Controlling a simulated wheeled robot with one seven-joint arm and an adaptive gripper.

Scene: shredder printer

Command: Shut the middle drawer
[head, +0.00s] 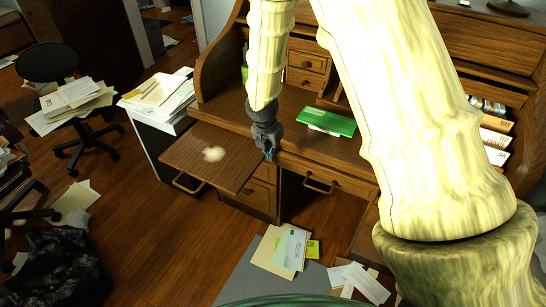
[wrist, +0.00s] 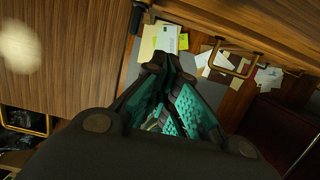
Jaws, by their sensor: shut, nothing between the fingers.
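The middle drawer (head: 340,184) is in the desk front under the writing surface, with a curved handle (head: 318,187). It also shows at the upper right of the wrist view (wrist: 262,42), with its handle (wrist: 230,62) hanging over papers. I cannot tell how far it stands out. My gripper (head: 269,155) points down at the desk's front edge, left of that handle and just right of the pulled-out left panel. Its fingers are shut and empty; teal pads show in the wrist view (wrist: 162,72). My arm hides much of the desk's right side.
The left panel (head: 190,150) juts out from the desk, with a handle (head: 188,184) at its front. A green folder (head: 327,122) lies on the desktop. Papers (head: 285,248) lie on the floor below. A cluttered chair (head: 75,95) and a dark bag (head: 60,268) are left.

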